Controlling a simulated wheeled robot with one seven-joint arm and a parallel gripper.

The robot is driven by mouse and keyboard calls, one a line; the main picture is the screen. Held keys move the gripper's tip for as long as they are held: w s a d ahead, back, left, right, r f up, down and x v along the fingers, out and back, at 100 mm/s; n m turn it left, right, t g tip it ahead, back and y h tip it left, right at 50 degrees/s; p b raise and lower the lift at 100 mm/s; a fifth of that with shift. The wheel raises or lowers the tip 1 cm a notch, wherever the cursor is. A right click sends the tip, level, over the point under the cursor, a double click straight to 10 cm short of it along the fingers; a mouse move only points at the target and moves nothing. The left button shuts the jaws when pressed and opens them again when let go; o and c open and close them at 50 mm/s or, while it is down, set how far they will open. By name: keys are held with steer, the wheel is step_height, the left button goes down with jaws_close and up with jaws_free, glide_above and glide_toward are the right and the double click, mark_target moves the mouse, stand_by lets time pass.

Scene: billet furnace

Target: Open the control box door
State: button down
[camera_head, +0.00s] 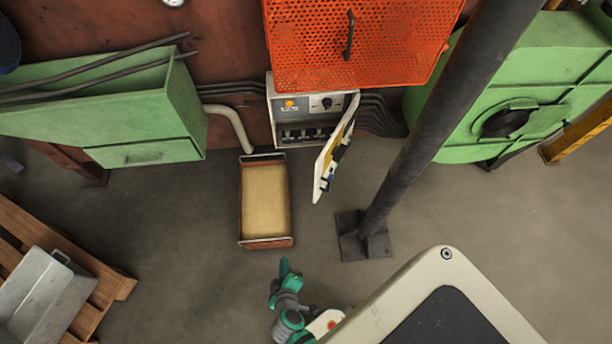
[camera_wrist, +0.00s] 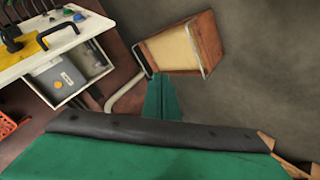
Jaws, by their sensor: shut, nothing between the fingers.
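The grey control box (camera_head: 290,105) is on the red-brown wall below an orange perforated panel. Its white door (camera_head: 330,160) stands swung out from the box's right side, so the box's front and inside show. In the wrist view the door (camera_wrist: 75,40) is at upper left, with a black handle (camera_wrist: 62,32), a yellow part and coloured buttons; the box (camera_wrist: 62,78) shows beside it. My gripper (camera_head: 288,268) is low in the head view, below and apart from the door. In the wrist view its green fingers (camera_wrist: 162,98) are together and empty.
A red-brown tray (camera_head: 265,242) with a tan inside lies on the floor between my gripper and the box. A dark post (camera_head: 420,135) stands to the right of the door. The orange perforated panel (camera_head: 350,45) overhangs the box. Bare floor lies around the tray.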

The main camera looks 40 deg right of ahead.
steer(key=w+d+r+g+h, duration=0.35)
steer(key=w+d+h, duration=0.6)
steer(key=w, duration=0.45)
steer(key=w+d+r+m+g+h, duration=0.25)
steer(key=w+r+h, duration=0.2)
steer(key=r, duration=0.45)
steer(key=s+d, duration=0.1)
steer(key=d, duration=0.9)
steer(key=shift+s+d+t+y, duration=0.25)
steer(key=shift+d+t+y, duration=0.05)
steer(key=shift+t+y, duration=0.1)
steer(key=shift+f, duration=0.1)
